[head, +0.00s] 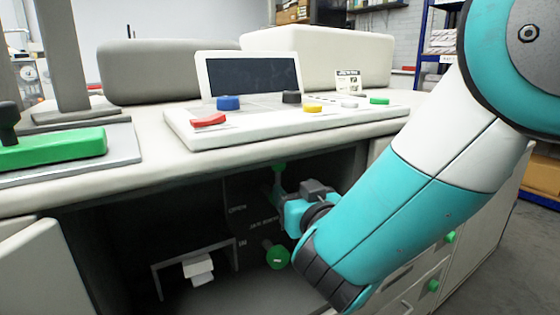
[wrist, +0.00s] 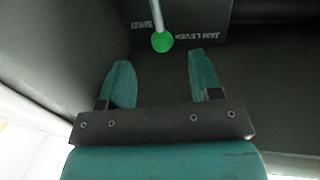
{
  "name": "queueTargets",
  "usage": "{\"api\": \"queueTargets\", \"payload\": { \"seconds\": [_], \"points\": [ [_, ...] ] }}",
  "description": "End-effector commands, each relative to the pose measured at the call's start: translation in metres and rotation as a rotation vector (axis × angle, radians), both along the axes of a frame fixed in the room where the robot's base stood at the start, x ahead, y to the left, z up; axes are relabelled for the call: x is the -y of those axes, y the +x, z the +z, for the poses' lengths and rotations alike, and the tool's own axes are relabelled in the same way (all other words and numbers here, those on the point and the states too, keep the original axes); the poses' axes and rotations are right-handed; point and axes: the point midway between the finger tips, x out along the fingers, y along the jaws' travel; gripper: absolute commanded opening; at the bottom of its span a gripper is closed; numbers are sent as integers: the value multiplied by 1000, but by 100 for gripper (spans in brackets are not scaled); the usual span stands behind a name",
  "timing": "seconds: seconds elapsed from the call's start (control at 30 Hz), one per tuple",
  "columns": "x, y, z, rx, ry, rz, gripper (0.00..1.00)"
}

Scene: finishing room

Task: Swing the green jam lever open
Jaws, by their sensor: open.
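The green jam lever shows in the wrist view as a green ball (wrist: 162,42) on a thin pale rod, between the printed words SHUT and JAM LEVER. My gripper (wrist: 160,75) is open and empty. The ball lies just beyond the gap between its two fingertips, apparently apart from them. In the head view, my gripper reaches into the dark open compartment under the worktop. A small green ball (head: 279,167) near its far end looks like the lever's tip. My gripper and forearm hide part of the panel marked OPEN and JAM LEVER.
A round green knob (head: 277,257) sits below my gripper in the compartment. A pale bracket (head: 193,268) stands at its left. The worktop edge overhangs above. Green-knobbed drawers stand at right.

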Motion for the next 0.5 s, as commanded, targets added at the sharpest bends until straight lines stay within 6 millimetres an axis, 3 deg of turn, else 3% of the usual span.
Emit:
{"api": "queueTargets", "payload": {
  "seconds": [0.03,0.2,0.5],
  "points": [
    [-3,12,7,-1,0,-4,58],
    [-18,47,6,0,1,-5,58],
    [-35,85,1,0,0,-2,58]
  ]
}}
